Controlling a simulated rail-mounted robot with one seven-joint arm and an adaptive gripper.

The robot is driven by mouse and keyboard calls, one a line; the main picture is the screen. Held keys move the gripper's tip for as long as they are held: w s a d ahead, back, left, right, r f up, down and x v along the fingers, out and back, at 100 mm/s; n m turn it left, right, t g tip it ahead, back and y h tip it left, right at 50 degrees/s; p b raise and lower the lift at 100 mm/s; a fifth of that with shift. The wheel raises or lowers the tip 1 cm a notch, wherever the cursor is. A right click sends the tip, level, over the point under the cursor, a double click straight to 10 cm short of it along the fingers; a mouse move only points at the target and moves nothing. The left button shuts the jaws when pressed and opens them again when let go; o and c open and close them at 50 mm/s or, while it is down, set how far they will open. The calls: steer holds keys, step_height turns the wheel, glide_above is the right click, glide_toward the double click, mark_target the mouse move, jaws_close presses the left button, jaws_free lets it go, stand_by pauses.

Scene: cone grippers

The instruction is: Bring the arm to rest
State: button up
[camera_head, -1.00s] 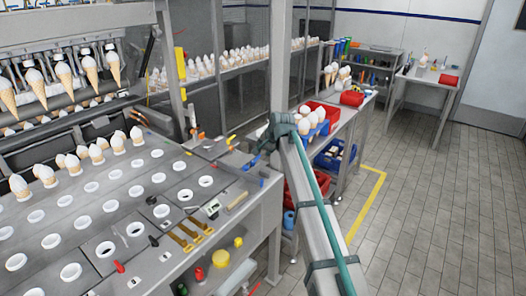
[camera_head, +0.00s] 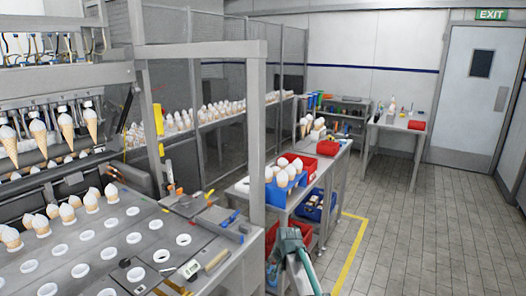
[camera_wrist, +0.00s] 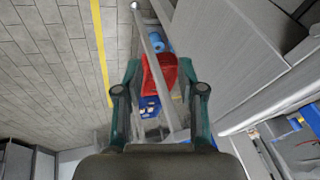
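My gripper (camera_head: 288,240) shows teal-green at the lower middle of the head view, in front of the table with the egg-shaped cones. In the wrist view my gripper (camera_wrist: 160,66) has its two fingers spread apart with nothing held between them. Behind the gap, some distance off, are a red bin (camera_wrist: 160,76) and a blue bin (camera_wrist: 149,108). My grey arm link runs down from the gripper to the bottom of the head view.
A workbench with round holes (camera_head: 100,250) and cones fills the left. A grey post (camera_head: 257,150) stands beside it. The side table (camera_head: 322,165) carries a blue crate (camera_head: 287,183) of white-topped cones. Open tiled floor (camera_head: 420,220) lies right, with a yellow line (camera_head: 349,255).

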steer(key=s+d+f+n+g+h, duration=0.1)
steer(key=s+d+f, duration=0.35)
steer(key=s, duration=0.55)
steer(key=s+d+f+n+g, duration=0.2)
steer(key=s+d+f, duration=0.3)
steer(key=s, duration=0.5)
steer(key=s+d+f+n+g+h, duration=0.1)
steer(key=s+d+f, duration=0.2)
steer(key=s+f, duration=0.5)
steer(key=s+f+g, duration=0.2)
steer(key=s+f, duration=0.3)
steer(key=s, duration=0.4)
steer(key=s+f+g, duration=0.2)
steer(key=s+f, duration=0.3)
steer(key=s, duration=0.5)
steer(key=s+f+g, duration=0.3)
steer(key=s+f, duration=0.3)
steer(key=s, duration=0.4)
steer(key=shift+s, duration=0.25)
steer(key=shift+a+f, duration=0.15)
steer(key=shift+a, duration=0.05)
